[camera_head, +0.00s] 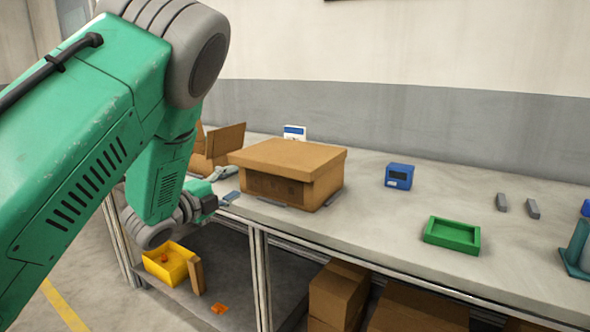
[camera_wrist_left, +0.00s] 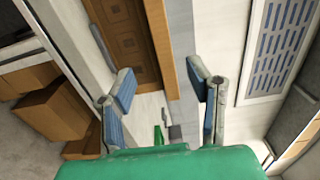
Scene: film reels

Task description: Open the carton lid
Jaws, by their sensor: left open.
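The brown carton (camera_head: 278,190) stands on the workbench, and its flat lid (camera_head: 290,155) lies shut across the top. My left gripper (camera_head: 228,185) is open and empty just left of the carton, below the lid's height, apart from it. In the left wrist view the two blue-padded fingers (camera_wrist_left: 160,80) are spread wide. The carton's side (camera_wrist_left: 122,32) and the lid's edge (camera_wrist_left: 160,40) show beyond and between them. My right gripper is in neither view.
An open carton (camera_head: 210,150) stands behind my left gripper. A blue box (camera_head: 399,176), a green tray (camera_head: 452,235) and grey bars (camera_head: 533,208) lie to the right. A yellow bin (camera_head: 160,268) and cartons (camera_head: 335,297) sit below. The bench (camera_head: 370,220) is clear right of the carton.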

